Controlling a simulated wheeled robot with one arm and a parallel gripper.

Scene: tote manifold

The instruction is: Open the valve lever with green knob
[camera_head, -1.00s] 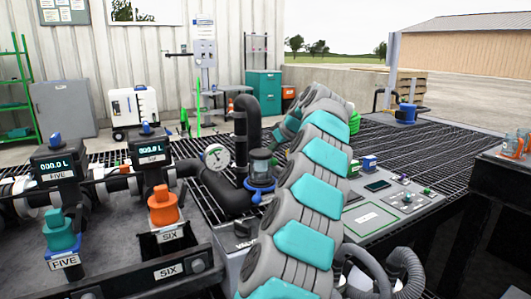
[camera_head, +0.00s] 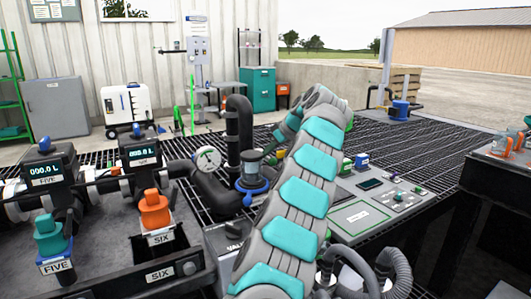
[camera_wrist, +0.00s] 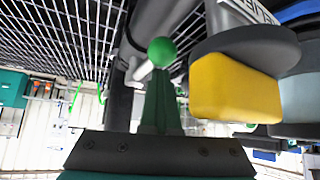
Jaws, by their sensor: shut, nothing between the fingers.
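A green ball knob (camera_wrist: 162,52) shows in the wrist view, just beyond the tips of my gripper (camera_wrist: 160,78). My gripper's green fingers are shut together with nothing between them. The fingertips line up with the knob; whether they touch it I cannot tell. A grey fitting lies behind the knob, and the lever itself is mostly hidden. In the head view my arm covers the gripper, and I cannot make out the green knob there.
In the wrist view, a yellow block (camera_wrist: 235,88) on a grey round body sits close right of my fingers. In the head view, a gauge (camera_head: 207,158), black pipe (camera_head: 238,125) and blue-rimmed sight glass (camera_head: 250,175) stand left of my arm. A control panel (camera_head: 360,218) lies right.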

